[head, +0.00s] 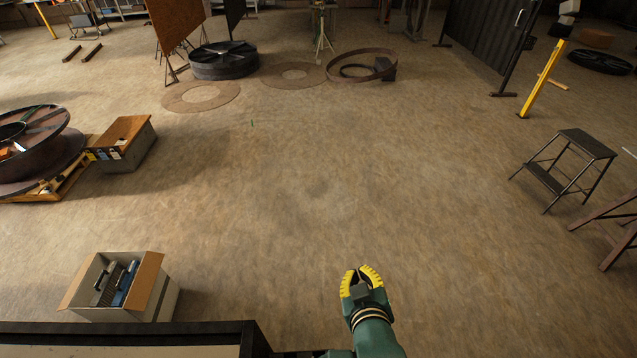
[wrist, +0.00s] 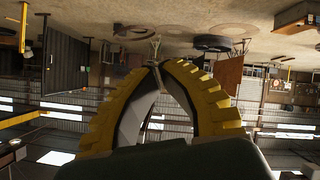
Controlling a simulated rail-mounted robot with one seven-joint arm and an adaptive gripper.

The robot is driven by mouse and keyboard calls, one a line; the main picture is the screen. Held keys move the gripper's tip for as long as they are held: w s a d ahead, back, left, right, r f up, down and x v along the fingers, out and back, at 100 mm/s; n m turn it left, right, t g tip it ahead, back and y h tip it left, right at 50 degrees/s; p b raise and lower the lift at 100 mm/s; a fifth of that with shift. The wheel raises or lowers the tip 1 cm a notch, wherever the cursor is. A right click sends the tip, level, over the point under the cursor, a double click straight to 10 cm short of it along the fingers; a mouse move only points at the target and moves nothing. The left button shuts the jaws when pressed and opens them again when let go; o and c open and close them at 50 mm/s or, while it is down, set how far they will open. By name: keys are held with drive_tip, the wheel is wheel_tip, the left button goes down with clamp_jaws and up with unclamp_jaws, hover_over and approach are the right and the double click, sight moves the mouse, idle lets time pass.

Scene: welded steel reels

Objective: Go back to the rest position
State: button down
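My gripper (head: 357,268) is at the bottom centre of the head view, on the end of my green arm, with yellow ridged fingers. It is over bare floor and apart from every object. In the wrist view the two fingers of my gripper (wrist: 159,66) arch inward and their tips come together at the top. Nothing shows between them. The wrist picture is upside down, with the floor along the top.
An open cardboard box (head: 156,287) with tools stands at lower left. A large steel reel (head: 40,150) and a wooden-topped crate (head: 124,143) are at left. A step stool (head: 566,165) stands at right. Flat rings (head: 201,96) lie at the back. The middle floor is clear.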

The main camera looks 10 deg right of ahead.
drive_tip(key=w+a+r+t, duration=0.1)
drive_tip(key=a+r+t, duration=0.1)
drive_tip(key=r, duration=0.6)
drive_tip(key=w+a+r+t, duration=0.1)
drive_tip(key=a+r+t, duration=0.1)
drive_tip(key=r, duration=0.5)
drive_tip(key=s+a+r+m+t, duration=0.1)
drive_tip(key=s+r+t, duration=0.2)
drive_tip(key=r, duration=0.8)
drive_tip(key=s+a+r+m+t+y, duration=0.1)
drive_tip(key=s+r+m+t, duration=0.1)
drive_tip(key=s+r, duration=0.5)
wheel_tip(320, 180, up, 5)
drive_tip(key=shift+s+f+t+p, duration=0.2)
drive_tip(key=shift+t+p, duration=0.1)
drive_tip(key=shift+t, duration=0.4)
drive_tip(key=shift+w+a, duration=0.1)
